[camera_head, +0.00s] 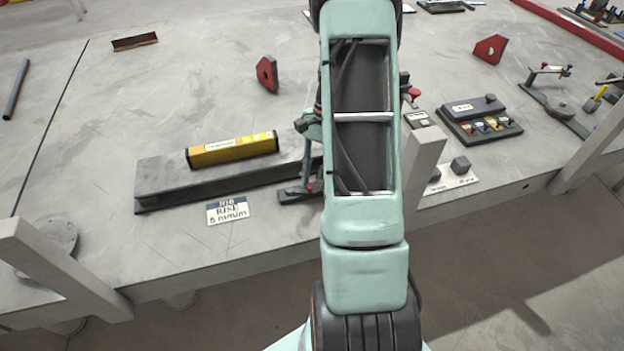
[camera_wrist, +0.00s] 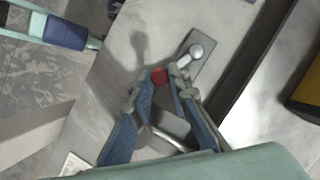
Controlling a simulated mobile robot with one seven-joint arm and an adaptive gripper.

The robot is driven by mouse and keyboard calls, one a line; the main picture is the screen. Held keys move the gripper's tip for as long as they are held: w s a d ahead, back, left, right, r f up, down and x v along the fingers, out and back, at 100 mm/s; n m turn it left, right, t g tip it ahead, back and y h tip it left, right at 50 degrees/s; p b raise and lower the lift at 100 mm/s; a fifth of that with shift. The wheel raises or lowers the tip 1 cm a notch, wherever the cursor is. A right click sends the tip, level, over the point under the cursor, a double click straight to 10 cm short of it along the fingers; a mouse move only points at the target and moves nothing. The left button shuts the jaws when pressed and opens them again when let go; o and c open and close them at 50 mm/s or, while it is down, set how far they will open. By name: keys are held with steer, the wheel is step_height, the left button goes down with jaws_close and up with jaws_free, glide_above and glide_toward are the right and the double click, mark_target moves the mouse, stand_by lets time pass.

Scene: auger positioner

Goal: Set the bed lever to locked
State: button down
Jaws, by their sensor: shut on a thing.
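In the wrist view, the bed lever has a red knob (camera_wrist: 159,75) and a silver round pivot (camera_wrist: 196,50) on a narrow grey base plate (camera_wrist: 211,41). My gripper (camera_wrist: 162,78) has its two blue fingers closed around the red knob. The lever arm between knob and pivot is partly hidden by a finger. A silver curved rod (camera_wrist: 176,139) shows lower down between the fingers. In the head view, my gripper (camera_head: 311,184) is low at the right end of the steel beam, over the dark base (camera_head: 297,197); my arm hides much of it. Any locked marking is unreadable.
The grey beam (camera_head: 160,184) carries a yellow level (camera_head: 232,150); a sign (camera_head: 228,209) lies in front. Pale posts (camera_head: 419,165) rise at the table's front edge. A dark box (camera_head: 479,118) stands right of my arm. The table's left part is mostly clear.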

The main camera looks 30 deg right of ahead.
stand_by(0.4)
steer(key=c, duration=1.8)
jaws_free()
steer(key=v, duration=1.2)
steer(key=shift+w+d, duration=0.1)
